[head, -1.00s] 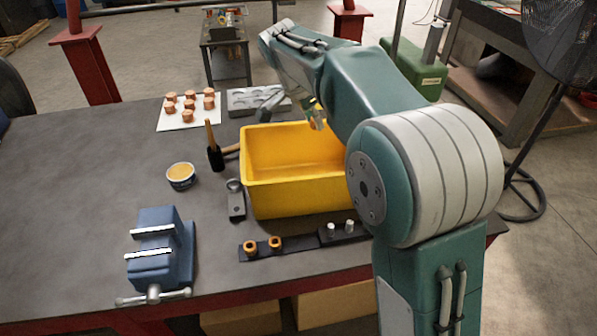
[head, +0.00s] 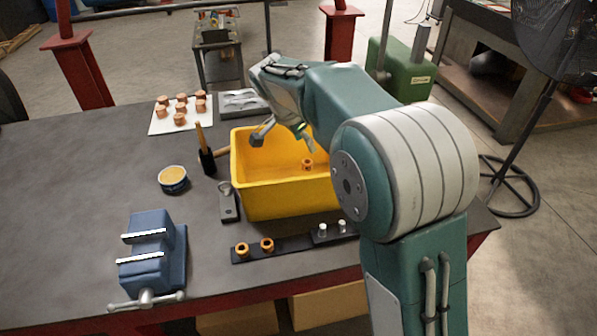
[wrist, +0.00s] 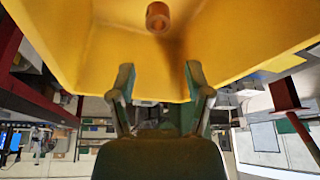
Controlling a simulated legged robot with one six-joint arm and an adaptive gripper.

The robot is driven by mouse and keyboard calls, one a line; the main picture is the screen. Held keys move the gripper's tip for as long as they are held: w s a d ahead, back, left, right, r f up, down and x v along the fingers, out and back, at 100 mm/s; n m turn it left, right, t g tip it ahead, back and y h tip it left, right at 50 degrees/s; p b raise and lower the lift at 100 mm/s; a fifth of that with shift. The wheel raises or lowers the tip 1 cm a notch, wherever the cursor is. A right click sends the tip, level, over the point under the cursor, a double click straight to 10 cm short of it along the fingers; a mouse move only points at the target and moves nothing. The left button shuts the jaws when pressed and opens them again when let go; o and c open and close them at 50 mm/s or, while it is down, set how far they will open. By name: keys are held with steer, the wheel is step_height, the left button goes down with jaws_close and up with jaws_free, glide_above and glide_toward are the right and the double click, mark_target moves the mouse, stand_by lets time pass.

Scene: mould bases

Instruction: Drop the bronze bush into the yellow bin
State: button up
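The bronze bush (head: 307,164) is inside the yellow bin (head: 290,207), below and apart from my gripper (head: 306,141). I cannot tell whether it rests on the bin floor or is still falling. The wrist view shows the bush (wrist: 157,17) against the yellow inside of the bin (wrist: 75,45), clear of the fingers. In that view the two fingers of my gripper (wrist: 160,80) stand wide apart with nothing between them. The forearm and bin wall hide part of the bin's right side.
The left tabletop is mostly clear.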

steer(key=shift+a, duration=0.35)
steer(key=v, duration=1.1)
steer(key=shift+a+r, duration=0.3)
steer(key=s+d+r+n+t+y, duration=0.15)
steer(key=s+d+n, duration=0.45)
steer(key=s+d, duration=0.65)
steer(key=s+d+f+n+t+y, duration=0.1)
steer(key=s+f, duration=0.3)
steer(key=s, duration=0.4)
steer(key=s+d+f+n+y, duration=0.1)
steer(key=s+d+f+n, duration=0.2)
steer(key=s, duration=0.5)
steer(key=shift+s+f+n+t, duration=0.4)
steer(key=shift+f+n, duration=0.3)
steer(key=shift+f, duration=0.15)
